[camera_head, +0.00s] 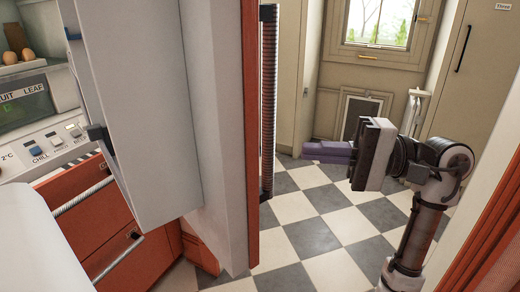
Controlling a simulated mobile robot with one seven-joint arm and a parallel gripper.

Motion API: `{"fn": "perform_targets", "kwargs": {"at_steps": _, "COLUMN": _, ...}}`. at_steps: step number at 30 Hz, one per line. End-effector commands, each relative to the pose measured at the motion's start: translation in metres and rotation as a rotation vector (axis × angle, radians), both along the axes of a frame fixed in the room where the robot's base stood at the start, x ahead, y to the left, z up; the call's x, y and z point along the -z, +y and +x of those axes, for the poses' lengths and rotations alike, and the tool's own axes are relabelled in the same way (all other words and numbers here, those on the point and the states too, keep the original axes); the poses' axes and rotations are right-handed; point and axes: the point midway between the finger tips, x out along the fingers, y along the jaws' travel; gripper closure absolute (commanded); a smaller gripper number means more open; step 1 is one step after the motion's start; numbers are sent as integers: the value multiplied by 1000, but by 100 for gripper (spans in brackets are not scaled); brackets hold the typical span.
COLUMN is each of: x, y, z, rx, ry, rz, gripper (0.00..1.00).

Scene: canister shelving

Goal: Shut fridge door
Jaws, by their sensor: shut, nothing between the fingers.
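The fridge door (223,110) stands open and upright across the middle of the view. Its pale inner side faces left and carries a white door bin (150,110). Its red outer edge (250,60) faces right, with a long dark ribbed handle (268,100). The open fridge interior (30,80) shows at the left. My gripper (308,151) is to the right of the door, on its outer side, with purple fingers pointing left. It is shut and empty. A gap shows between the fingertips and the handle; the depth between them is hard to tell.
Eggs (20,54) sit on a shelf above a control panel (45,145) inside the fridge, with red drawers (95,220) below. The checkered floor (320,225) is clear right of the door. A window (380,22) and a tall cabinet (480,70) stand behind.

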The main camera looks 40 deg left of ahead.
Motion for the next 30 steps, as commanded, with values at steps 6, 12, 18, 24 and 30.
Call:
{"fn": "perform_targets", "kwargs": {"at_steps": 6, "x": 4, "y": 8, "z": -1, "rx": 21, "ry": -44, "rz": -5, "gripper": 100}}
{"fn": "perform_targets", "kwargs": {"at_steps": 12, "x": 2, "y": 38, "z": -23, "rx": 17, "ry": -41, "rz": -5, "gripper": 100}}
{"fn": "perform_targets", "kwargs": {"at_steps": 18, "x": 3, "y": 65, "z": -41, "rx": 19, "ry": -39, "rz": -4, "gripper": 100}}
{"fn": "perform_targets", "kwargs": {"at_steps": 24, "x": 4, "y": 78, "z": -50, "rx": 21, "ry": -40, "rz": -5, "gripper": 100}}
{"fn": "perform_targets", "kwargs": {"at_steps": 30, "x": 5, "y": 79, "z": -50, "rx": 21, "ry": -39, "rz": -5, "gripper": 100}}
